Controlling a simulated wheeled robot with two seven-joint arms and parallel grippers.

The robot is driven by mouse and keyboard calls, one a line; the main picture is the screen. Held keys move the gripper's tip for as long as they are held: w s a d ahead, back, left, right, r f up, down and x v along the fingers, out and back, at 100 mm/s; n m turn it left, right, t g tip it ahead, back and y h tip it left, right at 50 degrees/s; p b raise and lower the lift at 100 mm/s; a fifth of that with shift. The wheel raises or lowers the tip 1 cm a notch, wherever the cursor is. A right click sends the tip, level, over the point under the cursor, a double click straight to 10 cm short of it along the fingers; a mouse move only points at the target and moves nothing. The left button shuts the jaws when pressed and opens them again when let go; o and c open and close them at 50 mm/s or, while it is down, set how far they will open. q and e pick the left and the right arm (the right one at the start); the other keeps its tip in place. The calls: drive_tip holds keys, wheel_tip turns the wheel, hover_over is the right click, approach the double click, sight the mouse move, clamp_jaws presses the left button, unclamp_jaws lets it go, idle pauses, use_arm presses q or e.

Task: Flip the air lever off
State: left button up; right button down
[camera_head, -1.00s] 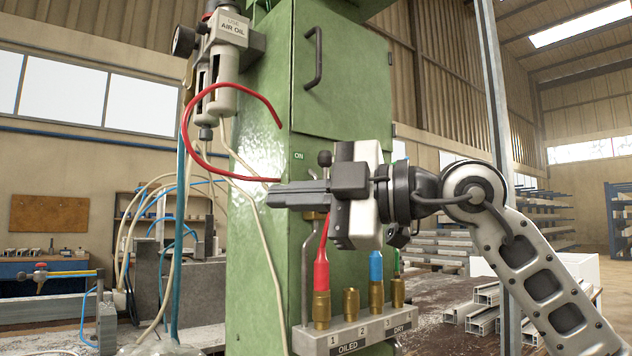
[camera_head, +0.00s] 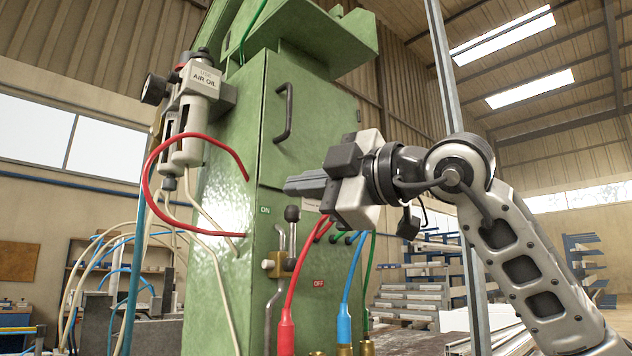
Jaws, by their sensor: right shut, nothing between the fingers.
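The air lever (camera_head: 292,213) has a dark round knob on a grey stem. It stands upright from a brass valve (camera_head: 279,264) on the front of the green machine column. Its knob is beside the green ON label (camera_head: 265,210). The red OFF label (camera_head: 318,283) is lower and to the right. My right gripper (camera_head: 289,186) comes in from the right with its fingers shut and empty. In the picture its fingertips are just above the knob, with a small gap between them. I cannot tell the depth between them. My left gripper is not in view.
Red, blue (camera_head: 344,320) and green hoses hang below my right gripper. A cabinet door with a dark handle (camera_head: 284,112) is above. A grey post (camera_head: 450,90) stands behind my arm.

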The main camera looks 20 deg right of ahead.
sight(292, 238)
drive_tip(key=w+f+p, duration=0.1)
drive_tip(key=w+p, duration=0.1)
drive_tip(key=w, duration=0.4)
drive_tip(key=shift+w+d, duration=0.15)
drive_tip(key=shift+w, duration=0.05)
